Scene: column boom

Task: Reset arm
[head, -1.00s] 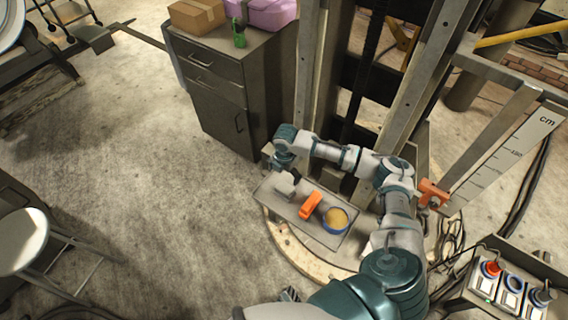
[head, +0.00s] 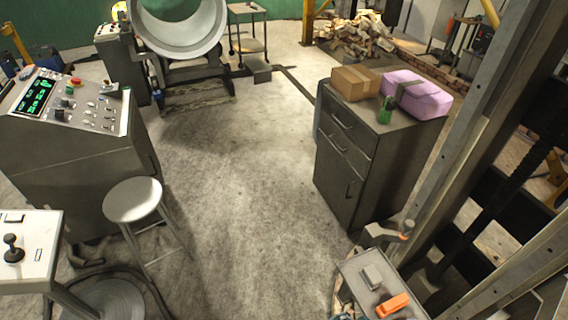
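Neither of my grippers shows in the head view now, so their fingers cannot be seen. A grey tray (head: 352,277) is at the bottom right, cut off by the lower edge. On it lie a small grey block (head: 372,278) and an orange object (head: 393,305). Above the tray is a small grey bracket (head: 377,234) with an orange spot at its end.
A dark drawer cabinet (head: 345,165) carries a cardboard box (head: 355,83), a pink case (head: 418,93) and a green item (head: 384,111). A control console (head: 70,150), a stool (head: 133,200) and a joystick stand (head: 25,250) are left. The middle floor is clear.

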